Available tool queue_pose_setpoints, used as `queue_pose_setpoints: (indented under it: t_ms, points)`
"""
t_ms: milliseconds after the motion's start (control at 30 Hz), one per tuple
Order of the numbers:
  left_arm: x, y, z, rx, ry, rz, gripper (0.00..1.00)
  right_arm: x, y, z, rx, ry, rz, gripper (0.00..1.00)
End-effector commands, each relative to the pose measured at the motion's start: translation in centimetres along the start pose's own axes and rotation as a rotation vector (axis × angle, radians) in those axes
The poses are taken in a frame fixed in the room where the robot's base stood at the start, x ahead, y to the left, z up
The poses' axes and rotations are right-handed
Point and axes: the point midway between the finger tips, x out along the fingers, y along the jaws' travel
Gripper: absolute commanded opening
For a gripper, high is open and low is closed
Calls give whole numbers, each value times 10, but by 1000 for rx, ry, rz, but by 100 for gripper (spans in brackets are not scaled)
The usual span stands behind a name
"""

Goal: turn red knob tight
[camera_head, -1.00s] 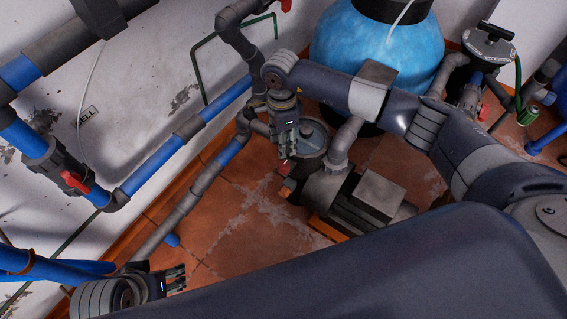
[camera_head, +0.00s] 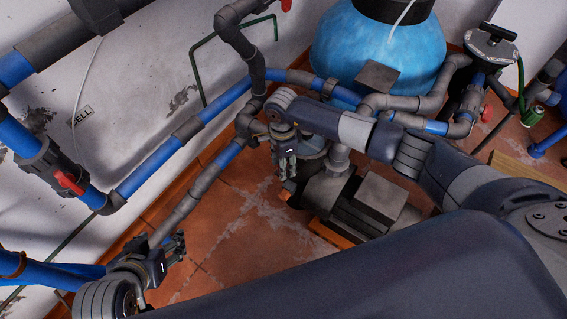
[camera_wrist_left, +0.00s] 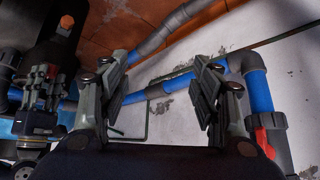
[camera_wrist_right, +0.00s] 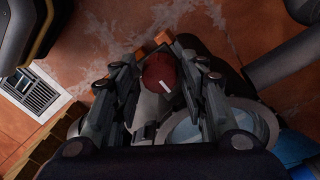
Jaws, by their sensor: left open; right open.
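The round red knob (camera_wrist_right: 160,72) with a white mark shows in the right wrist view, between and beyond the fingers of my right gripper (camera_wrist_right: 160,88). These fingers stand open either side of it; I cannot tell whether they touch it. In the head view my right gripper (camera_head: 289,168) points down over the pump and hides the knob. My left gripper (camera_head: 180,248) is at the lower left of the head view, beside the lower grey and blue pipe. In the left wrist view it (camera_wrist_left: 163,85) is open and empty.
A red valve handle (camera_head: 70,182) sits on the blue pipe along the left wall. The pump (camera_head: 368,208) and blue tank (camera_head: 375,45) stand beside and behind my right arm. Tiled floor (camera_head: 245,235) lies open between the grippers.

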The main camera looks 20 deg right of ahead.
Motion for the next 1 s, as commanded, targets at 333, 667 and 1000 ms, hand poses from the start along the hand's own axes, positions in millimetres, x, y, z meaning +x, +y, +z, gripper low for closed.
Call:
queue_pose_setpoints:
  t_ms: [333,667,1000]
  points:
    - [0,0,0,0,-1,0,58,0,0,0,1,0,0,7]
    - [-2,0,4,0,-23,0,58,-1,0,0,48,-2,-1,7]
    - [-16,-6,48,-7,-215,-12,58,-2,0,-1,282,-11,0,7]
